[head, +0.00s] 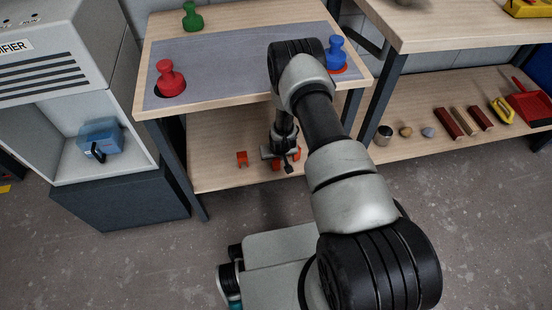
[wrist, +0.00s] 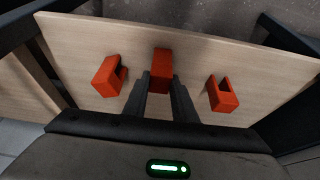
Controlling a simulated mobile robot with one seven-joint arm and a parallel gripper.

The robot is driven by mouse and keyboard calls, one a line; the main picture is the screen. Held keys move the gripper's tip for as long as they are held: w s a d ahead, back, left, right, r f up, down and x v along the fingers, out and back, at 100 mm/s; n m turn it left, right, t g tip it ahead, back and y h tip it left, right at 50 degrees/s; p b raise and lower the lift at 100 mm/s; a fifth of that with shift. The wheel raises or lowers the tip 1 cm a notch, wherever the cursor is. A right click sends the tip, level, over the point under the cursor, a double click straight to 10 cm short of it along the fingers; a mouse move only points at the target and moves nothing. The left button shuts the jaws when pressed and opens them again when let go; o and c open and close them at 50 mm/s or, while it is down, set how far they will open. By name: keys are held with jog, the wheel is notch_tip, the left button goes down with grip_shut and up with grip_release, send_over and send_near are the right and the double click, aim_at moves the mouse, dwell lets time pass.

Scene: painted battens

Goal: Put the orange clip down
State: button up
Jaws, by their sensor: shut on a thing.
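My gripper (wrist: 161,88) is shut on an orange clip (wrist: 161,68), which shows between and beyond the fingertips in the wrist view. The held clip is over the pale wooden lower shelf (wrist: 200,60); I cannot tell whether it touches the board. Two more orange clips lie on the shelf, one to the left (wrist: 106,78) and one to the right (wrist: 222,95) of my gripper in the wrist view, both apart from it. In the head view my gripper (head: 284,162) is low at the lower shelf, and one loose clip (head: 242,158) lies left of it.
The tabletop (head: 220,50) above the shelf carries a red (head: 171,80), a green (head: 192,17) and a blue (head: 336,55) peg-like piece. A dark table leg (head: 185,165) stands at the left. Bare shelf lies left of the clips. Another bench with several small items stands right.

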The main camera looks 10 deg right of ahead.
jog(key=shift+r, duration=0.1)
jog(key=o, duration=1)
jog(key=p+v, duration=0.3)
jog(key=v, duration=0.9)
jog(key=shift+s+p, duration=0.1)
jog(key=shift+p, duration=0.3)
